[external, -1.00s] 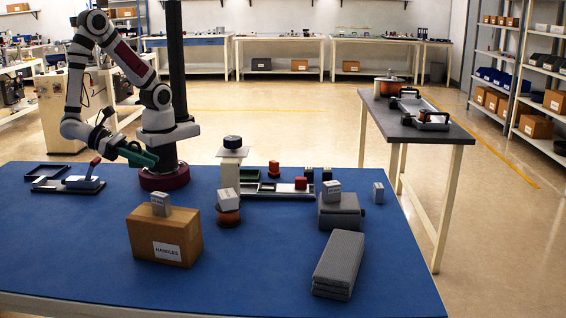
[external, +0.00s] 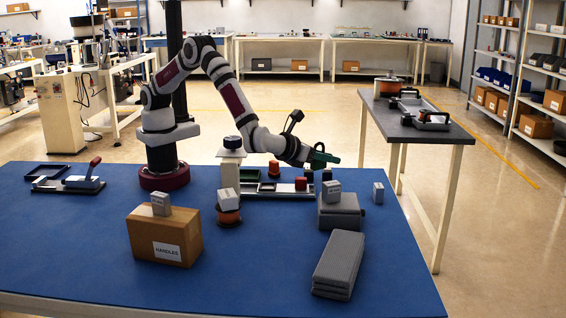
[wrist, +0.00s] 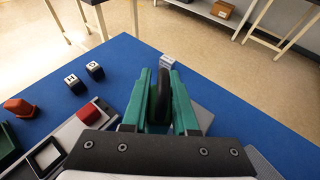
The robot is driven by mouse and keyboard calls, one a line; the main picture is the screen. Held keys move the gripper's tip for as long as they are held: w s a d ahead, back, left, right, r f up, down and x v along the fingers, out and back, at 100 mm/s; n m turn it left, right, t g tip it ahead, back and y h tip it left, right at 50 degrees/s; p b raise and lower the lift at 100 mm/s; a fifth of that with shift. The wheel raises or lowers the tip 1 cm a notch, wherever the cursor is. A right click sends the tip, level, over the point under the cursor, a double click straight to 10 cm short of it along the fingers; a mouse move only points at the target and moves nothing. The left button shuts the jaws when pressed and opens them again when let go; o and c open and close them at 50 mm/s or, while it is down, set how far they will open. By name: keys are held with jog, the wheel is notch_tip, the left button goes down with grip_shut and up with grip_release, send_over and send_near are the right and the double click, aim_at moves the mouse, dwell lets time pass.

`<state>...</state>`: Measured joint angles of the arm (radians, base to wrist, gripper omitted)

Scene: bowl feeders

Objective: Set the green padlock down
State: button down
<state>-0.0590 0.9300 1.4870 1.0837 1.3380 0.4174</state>
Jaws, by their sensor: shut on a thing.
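My gripper (external: 328,160) has green fingers and is above the right part of the blue table, beyond the grey case. In the wrist view, my gripper (wrist: 162,95) is shut on a dark rounded thing (wrist: 162,98) standing between the two green fingers. Its lower part is hidden by the gripper. In the external view the held thing is too small to tell apart from the gripper.
A compartment tray (external: 278,193) with a red piece (external: 300,183) lies left of my gripper. Two dark lettered cubes (wrist: 83,78) stand near it. A grey case (external: 340,212) bears a light block (external: 331,190); another light block (external: 378,193) stands right. Bare blue table lies between.

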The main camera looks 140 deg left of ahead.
jog(key=s+a+r+n+g, duration=0.1)
jog(key=s+a, duration=0.1)
jog(key=a, duration=0.7)
jog(key=s+a+r+n+g, duration=0.1)
jog(key=s+a, duration=0.1)
jog(key=a, duration=0.6)
send_over(363, 176)
jog(key=f, duration=1.1)
jog(key=shift+d+f, duration=0.25)
jog(key=shift+f, duration=0.15)
jog(key=f, duration=0.4)
jog(key=shift+a, duration=0.25)
jog(key=shift+f, duration=0.15)
jog(key=shift+f, duration=0.1)
jog(key=c, duration=0.7)
grip_release()
